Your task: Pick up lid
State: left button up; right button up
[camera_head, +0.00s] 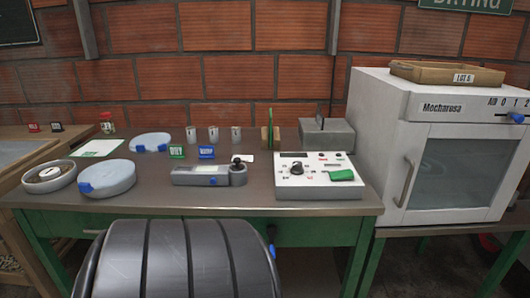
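A round pale blue-grey lid-like piece (112,176) with a blue tab on its left lies at the front left of the grey worktop (230,202). A second, similar round piece (150,139) with a blue tab lies farther back, near the wall. I cannot tell whether either is a loose lid or a closed container. A round open dish (64,180) with a white disc inside stands left of the front one. Neither of my grippers is in view.
A grey meter (200,176) and a white control box (316,188) with a dial and green pad stand right of the round pieces. Several small grey cups (213,134) stand behind. A white oven (450,120) bearing a wooden tray (430,72) is at right.

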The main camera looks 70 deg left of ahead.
aim_at(110, 173)
jog(key=u, duration=3.5)
